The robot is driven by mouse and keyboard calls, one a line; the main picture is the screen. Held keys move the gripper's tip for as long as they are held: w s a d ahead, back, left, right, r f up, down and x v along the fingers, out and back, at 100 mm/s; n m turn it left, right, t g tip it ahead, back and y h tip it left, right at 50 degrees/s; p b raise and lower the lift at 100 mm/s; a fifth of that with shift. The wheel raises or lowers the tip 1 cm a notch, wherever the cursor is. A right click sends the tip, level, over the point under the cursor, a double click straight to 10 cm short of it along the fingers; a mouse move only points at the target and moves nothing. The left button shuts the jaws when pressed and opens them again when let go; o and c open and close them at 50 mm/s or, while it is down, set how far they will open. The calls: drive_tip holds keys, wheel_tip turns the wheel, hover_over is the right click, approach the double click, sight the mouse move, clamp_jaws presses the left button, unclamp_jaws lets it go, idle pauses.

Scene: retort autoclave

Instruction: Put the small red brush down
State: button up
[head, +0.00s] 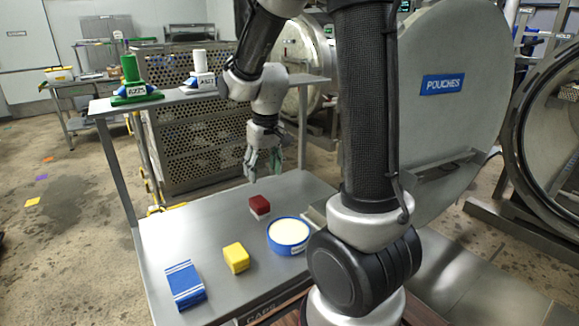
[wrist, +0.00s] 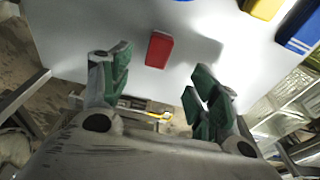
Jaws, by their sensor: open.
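The small red brush (head: 260,206) stands on the grey metal table (head: 205,235), a red block with a pale lower part. In the wrist view the red brush (wrist: 159,49) lies ahead of the fingertips, between their lines and apart from them. My gripper (head: 264,168) hangs above the table's back part, behind and above the brush. In the wrist view my gripper (wrist: 160,75) has its green-padded fingers spread wide with nothing between them.
A blue round tub with cream contents (head: 289,236), a yellow block (head: 236,257) and a blue striped pack (head: 185,285) stand on the table. A raised shelf (head: 175,97) at the back holds green and white stamp-like items. A large round door (head: 450,120) is at right.

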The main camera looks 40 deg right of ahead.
drive_tip(key=s+r+t, duration=0.1)
drive_tip(key=s+r, duration=0.5)
drive_tip(key=s, duration=0.4)
drive_tip(key=s+r+t, duration=0.1)
drive_tip(key=s+r, duration=0.5)
drive_tip(key=s, duration=0.4)
drive_tip(key=shift+s+d, duration=0.15)
drive_tip(key=shift+d, duration=0.15)
